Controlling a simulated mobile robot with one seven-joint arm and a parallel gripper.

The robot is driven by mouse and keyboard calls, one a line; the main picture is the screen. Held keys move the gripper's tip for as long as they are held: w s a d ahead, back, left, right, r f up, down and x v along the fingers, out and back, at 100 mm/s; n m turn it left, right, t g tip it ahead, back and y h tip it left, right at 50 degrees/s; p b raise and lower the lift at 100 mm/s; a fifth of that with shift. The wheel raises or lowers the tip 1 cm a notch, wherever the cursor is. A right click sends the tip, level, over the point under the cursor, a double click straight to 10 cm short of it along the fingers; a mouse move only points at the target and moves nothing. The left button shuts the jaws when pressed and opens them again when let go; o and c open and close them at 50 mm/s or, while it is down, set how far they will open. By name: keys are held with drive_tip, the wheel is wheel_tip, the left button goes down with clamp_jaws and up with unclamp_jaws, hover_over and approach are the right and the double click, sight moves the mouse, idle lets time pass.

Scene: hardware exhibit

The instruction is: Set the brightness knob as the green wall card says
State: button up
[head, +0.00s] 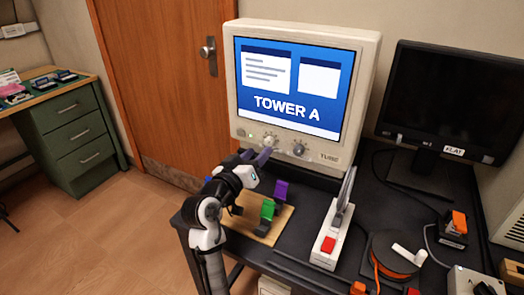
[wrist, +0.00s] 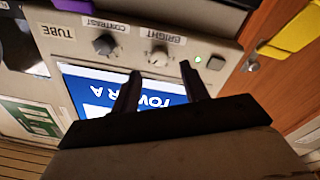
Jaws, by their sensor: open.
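The CRT monitor (head: 236,82) stands upright on the dark desk, its screen showing "TOWER A". The knob labelled BRIGHT (wrist: 158,57) is on its lower front panel; it also shows in the head view (head: 269,140). Its pointer setting is too small to read. My gripper (wrist: 160,70) is open and empty, its two fingers on either side of the BRIGHT knob in the picture; contact cannot be told. In the head view my gripper (head: 260,156) is just below the knob. A green-and-white card (wrist: 38,118) shows at the wrist view's left; its writing is unreadable.
The CONTRAST knob (wrist: 105,45) is beside BRIGHT, and a lit green lamp (wrist: 198,59) is on its other side. A wooden board (head: 285,222) with coloured blocks lies below my gripper. A white lever device (head: 330,240) and dark flat monitor (head: 440,95) stand to the right.

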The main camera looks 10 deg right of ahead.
drive_tip(key=b+v, duration=0.1)
drive_tip(key=v, duration=0.8)
drive_tip(key=shift+s+a+b, duration=0.25)
drive_tip(key=shift+s+b, duration=0.05)
drive_tip(key=shift+b, duration=0.05)
